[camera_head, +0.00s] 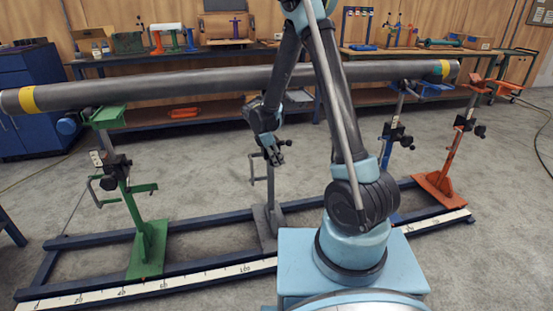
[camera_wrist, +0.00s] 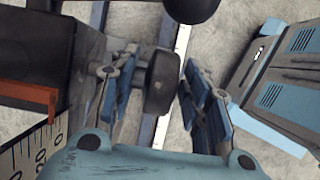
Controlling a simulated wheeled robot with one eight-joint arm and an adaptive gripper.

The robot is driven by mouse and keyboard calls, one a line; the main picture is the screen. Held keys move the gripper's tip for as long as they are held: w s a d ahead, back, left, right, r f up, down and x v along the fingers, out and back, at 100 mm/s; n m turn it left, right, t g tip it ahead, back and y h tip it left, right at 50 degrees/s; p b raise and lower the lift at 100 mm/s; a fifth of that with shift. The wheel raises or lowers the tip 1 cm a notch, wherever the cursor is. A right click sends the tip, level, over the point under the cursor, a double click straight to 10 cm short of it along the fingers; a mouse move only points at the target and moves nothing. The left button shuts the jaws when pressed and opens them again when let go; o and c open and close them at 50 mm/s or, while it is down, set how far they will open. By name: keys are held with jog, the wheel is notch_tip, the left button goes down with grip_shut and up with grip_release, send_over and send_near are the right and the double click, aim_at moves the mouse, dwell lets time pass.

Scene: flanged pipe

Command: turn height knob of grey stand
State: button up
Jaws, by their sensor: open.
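The grey stand (camera_head: 269,220) stands in the middle of the floor frame, under the long pipe (camera_head: 200,84). My gripper (camera_head: 276,151) is at the upper part of this stand, partly covering it. In the wrist view my gripper (camera_wrist: 161,66) is open, with blue-padded fingers on both sides of a dark round knob (camera_wrist: 162,80). The knob lies between the fingers, nearer the left one; whether it touches that finger I cannot tell. A black ball-shaped end (camera_wrist: 192,7) shows beyond the fingers at the top edge. The knob is hidden in the head view.
A green stand (camera_head: 147,240) is at left; a blue stand (camera_head: 394,135) and an orange stand (camera_head: 438,182) are at right. The blue floor frame (camera_head: 75,240) with a white scale strip runs beneath. Workbenches line the back wall. Concrete floor is open between.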

grip_shut()
jog(key=shift+d+y, duration=0.25)
jog(key=shift+y, duration=0.75)
jog(key=shift+w+g+y, duration=0.1)
jog(key=shift+g+y, duration=0.3)
jog(key=shift+y, duration=0.1)
grip_release()
jog(key=shift+r, duration=0.1)
